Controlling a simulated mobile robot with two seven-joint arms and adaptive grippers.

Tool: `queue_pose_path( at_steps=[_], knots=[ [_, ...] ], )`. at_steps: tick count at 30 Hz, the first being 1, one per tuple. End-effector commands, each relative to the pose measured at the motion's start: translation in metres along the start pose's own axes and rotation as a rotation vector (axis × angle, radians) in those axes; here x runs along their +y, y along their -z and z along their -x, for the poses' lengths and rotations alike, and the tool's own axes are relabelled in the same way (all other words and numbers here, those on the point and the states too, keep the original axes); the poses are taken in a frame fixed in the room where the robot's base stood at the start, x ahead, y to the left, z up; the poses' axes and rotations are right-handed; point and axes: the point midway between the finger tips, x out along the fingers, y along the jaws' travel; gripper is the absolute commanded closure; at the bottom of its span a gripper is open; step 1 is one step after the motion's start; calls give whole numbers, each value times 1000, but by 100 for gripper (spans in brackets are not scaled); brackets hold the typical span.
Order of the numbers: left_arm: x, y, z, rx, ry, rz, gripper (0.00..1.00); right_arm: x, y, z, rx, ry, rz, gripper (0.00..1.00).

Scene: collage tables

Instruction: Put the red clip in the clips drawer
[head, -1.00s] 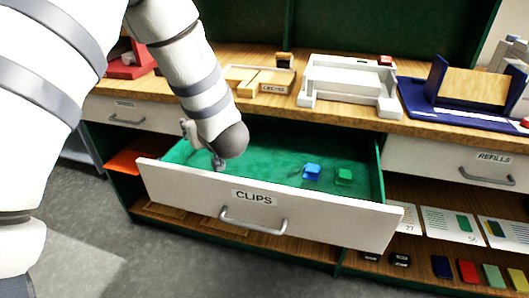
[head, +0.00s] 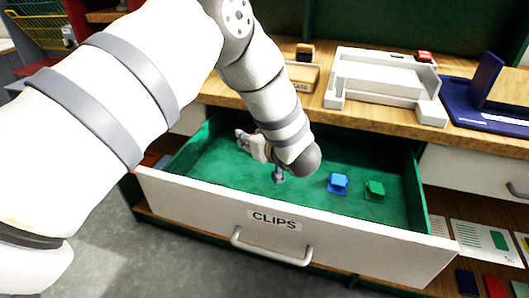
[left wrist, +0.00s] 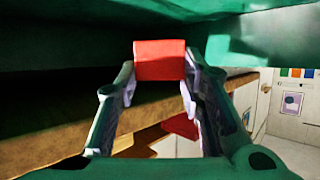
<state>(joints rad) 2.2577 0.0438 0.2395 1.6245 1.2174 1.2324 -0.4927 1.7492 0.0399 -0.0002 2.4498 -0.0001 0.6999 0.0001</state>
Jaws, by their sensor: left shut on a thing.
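The clips drawer (head: 190,197) stands open in the head view, with a white front labelled CLIPS and a green lining. My left arm reaches in from the left, and my left gripper (head: 262,152) is over the drawer, mostly hidden behind its own wrist. In the left wrist view, my left gripper (left wrist: 158,85) is shut on the red clip (left wrist: 160,60), a red block at the fingertips. The clip cannot be made out clearly in the head view. A blue clip (head: 338,183) and a green clip (head: 375,190) lie in the drawer's right part. My right gripper is not in view.
A wooden worktop (head: 330,112) runs behind the drawer, bearing a white tray-like holder (head: 385,88) and a blue stand (head: 480,95). Another drawer (head: 480,170) is shut at the right. The drawer floor left of the blue clip looks free.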

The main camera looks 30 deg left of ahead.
Motion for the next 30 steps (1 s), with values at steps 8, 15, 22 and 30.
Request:
queue_pose_path(
  at_steps=[8,15,22,30],
  knots=[
    [16,-33,-8,-1,1,-3,79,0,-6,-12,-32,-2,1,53],
    [16,-44,-14,3,-1,5,79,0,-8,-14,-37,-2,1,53],
    [16,-48,-15,3,-1,4,60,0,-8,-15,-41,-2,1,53],
    [16,-48,-15,3,-1,4,45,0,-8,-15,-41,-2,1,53]
  ],
)
